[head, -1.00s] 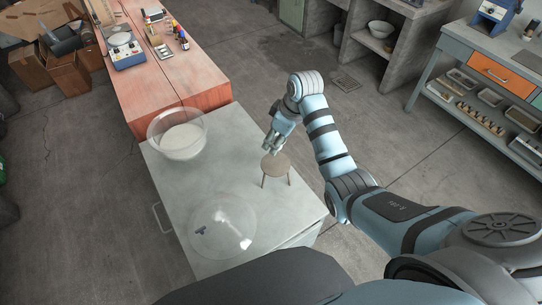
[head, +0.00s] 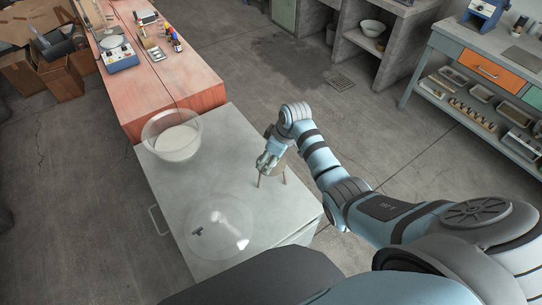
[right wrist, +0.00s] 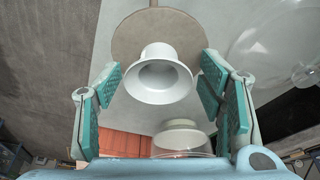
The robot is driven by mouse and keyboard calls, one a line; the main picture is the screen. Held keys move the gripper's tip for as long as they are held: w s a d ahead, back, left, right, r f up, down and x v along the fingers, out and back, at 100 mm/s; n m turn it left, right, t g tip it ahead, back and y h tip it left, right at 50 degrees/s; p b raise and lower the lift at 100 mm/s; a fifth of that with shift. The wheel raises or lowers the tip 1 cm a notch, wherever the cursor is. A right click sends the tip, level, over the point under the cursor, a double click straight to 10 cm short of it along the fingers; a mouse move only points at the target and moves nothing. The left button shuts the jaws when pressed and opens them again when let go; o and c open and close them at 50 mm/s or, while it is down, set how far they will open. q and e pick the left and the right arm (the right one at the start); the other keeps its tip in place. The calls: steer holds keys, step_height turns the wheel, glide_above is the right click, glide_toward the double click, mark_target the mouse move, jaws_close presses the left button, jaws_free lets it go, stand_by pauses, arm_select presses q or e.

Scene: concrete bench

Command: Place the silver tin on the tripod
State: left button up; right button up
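The tripod (head: 278,173), a small brown round-topped stand on thin legs, stands on the right part of the grey bench top. Its round top (right wrist: 125,40) fills the upper middle of the right wrist view. My right gripper (head: 264,166) is low over it and hides much of it in the head view. In the wrist view a pale, hollow, flared vessel (right wrist: 158,82) lies between its fingers in front of the top; I cannot tell if this is the silver tin, or if it touches the top. Gaps show beside its narrower body, so the fingers look open. My left gripper is not in view.
A clear bowl of white material (head: 176,143) stands at the bench's far left. A clear dome (head: 232,236), with a small dark blue piece by it, lies on the near side. The grey bench (head: 215,172) is clear between them. A red cabinet (head: 175,85) adjoins behind.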

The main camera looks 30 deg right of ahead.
steer(key=shift+r, duration=0.1)
steer(key=v, duration=1.2)
